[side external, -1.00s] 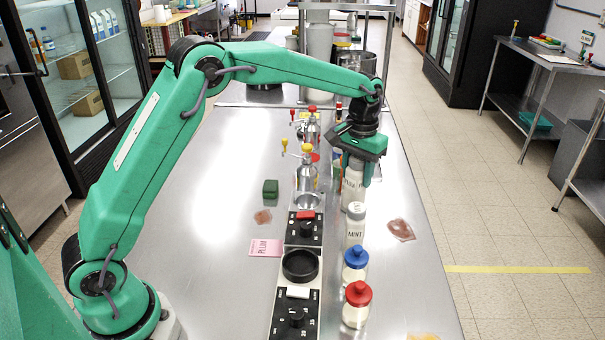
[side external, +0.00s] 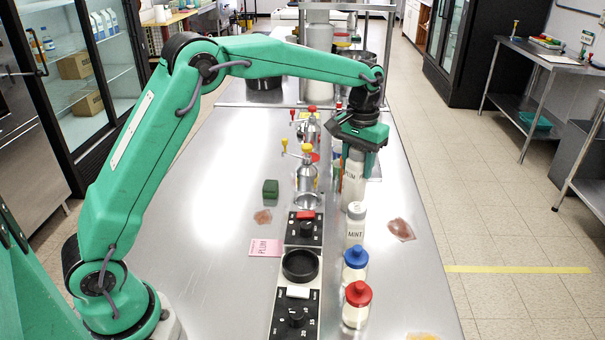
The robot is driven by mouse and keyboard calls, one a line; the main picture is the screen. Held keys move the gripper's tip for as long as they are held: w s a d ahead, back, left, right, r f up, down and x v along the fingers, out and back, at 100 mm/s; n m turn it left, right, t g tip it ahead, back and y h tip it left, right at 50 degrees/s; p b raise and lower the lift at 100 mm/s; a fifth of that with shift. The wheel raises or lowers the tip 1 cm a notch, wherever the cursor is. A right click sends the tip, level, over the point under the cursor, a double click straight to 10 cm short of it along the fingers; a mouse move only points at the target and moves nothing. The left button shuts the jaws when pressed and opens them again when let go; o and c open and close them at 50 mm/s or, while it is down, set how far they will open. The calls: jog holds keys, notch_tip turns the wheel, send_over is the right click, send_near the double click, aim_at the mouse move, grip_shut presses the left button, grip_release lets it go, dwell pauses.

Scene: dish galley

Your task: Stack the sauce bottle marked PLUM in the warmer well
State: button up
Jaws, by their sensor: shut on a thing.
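My gripper (side external: 355,160) is shut on a white sauce bottle (side external: 353,183) at the right of the counter. The label is partly covered by a finger, and the letters UM show. The bottle is upright, just behind the bottle marked MINT (side external: 355,232); I cannot tell how far its base is above the counter. The warmer well, a black round ring (side external: 300,279), sits in the control strip (side external: 273,311), nearer the camera and to the left of the held bottle. It looks empty. A pink card marked PLUM (side external: 265,247) lies left of the strip.
A blue-capped bottle (side external: 355,266) and a red-capped bottle (side external: 357,306) stand in line before MINT. Metal dispensers with yellow (side external: 306,174) and red knobs stand behind the strip. A green block (side external: 270,190) lies left. The counter's left side (side external: 205,200) is mostly clear.

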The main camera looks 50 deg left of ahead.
jog(key=s+r+n, duration=0.2)
jog(key=s+n, duration=0.6)
jog(key=s, duration=0.1)
jog(key=shift+s+a+r+n, duration=0.15)
jog(key=shift+s+a+n, duration=0.1)
jog(key=shift+a+n, duration=0.15)
jog(key=w+a+f, duration=0.4)
jog(key=a+f, duration=0.6)
jog(key=f, duration=0.1)
jog(key=shift+w+a, duration=0.3)
jog(key=shift+w, duration=0.05)
dwell(0.3)
jog(key=shift+f, duration=0.35)
jog(key=o, duration=1.1)
